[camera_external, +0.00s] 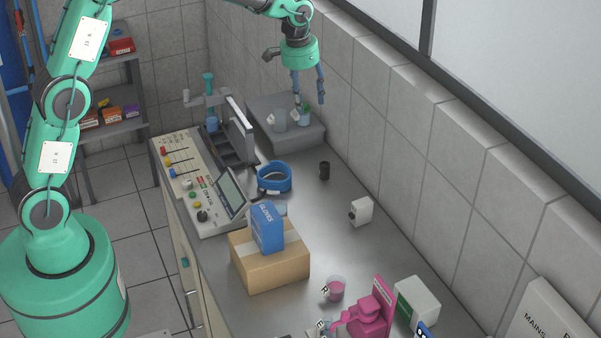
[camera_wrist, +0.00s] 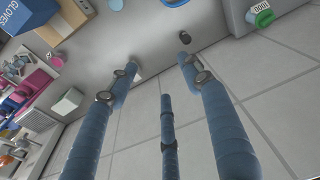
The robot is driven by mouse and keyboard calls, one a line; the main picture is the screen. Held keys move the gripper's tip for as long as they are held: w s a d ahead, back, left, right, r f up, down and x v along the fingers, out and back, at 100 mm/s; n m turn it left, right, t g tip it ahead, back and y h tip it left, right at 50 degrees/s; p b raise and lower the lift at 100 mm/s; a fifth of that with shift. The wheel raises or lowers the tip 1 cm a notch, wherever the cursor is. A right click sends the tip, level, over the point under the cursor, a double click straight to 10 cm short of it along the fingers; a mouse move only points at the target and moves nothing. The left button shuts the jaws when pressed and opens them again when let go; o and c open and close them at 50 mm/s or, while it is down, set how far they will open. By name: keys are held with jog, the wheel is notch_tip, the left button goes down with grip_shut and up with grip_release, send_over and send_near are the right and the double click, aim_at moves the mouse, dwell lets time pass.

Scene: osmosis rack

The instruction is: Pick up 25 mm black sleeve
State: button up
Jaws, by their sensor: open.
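The black sleeve (camera_external: 324,170) is a small dark cylinder standing upright on the grey bench top, near the tiled wall and right of a blue ring. In the wrist view the sleeve (camera_wrist: 185,38) shows at the top, just beyond the tip of one blue finger. My gripper (camera_external: 308,98) is open and empty, high above the far part of the bench, beyond and above the sleeve. In the wrist view the fingers of my gripper (camera_wrist: 158,74) are spread, with nothing between them.
A grey raised block (camera_external: 262,112) with small containers stands behind. A white box (camera_external: 361,211), a cardboard box (camera_external: 270,264) with a blue gloves box (camera_external: 267,228), and a control panel (camera_external: 190,190) surround clear bench.

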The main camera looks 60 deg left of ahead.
jog(key=w+a+f+g+p, duration=0.1)
jog(key=w+a+f, duration=0.1)
jog(key=w+f, duration=0.3)
jog(key=w+a+f+p, duration=0.1)
jog(key=w+a+f, duration=0.15)
jog(key=f, duration=0.35)
jog(key=n, duration=0.1)
send_over(325, 164)
notch_tip(325, 164, down, 10)
jog(key=shift+s+g+p, duration=0.15)
jog(key=shift+g+p, duration=0.15)
jog(key=shift+p, duration=0.1)
notch_tip(325, 164, down, 8)
jog(key=shift+r, duration=0.1)
jog(key=shift+f, duration=0.4)
jog(key=shift+f+p, duration=0.35)
jog(key=shift+f, duration=2.25)
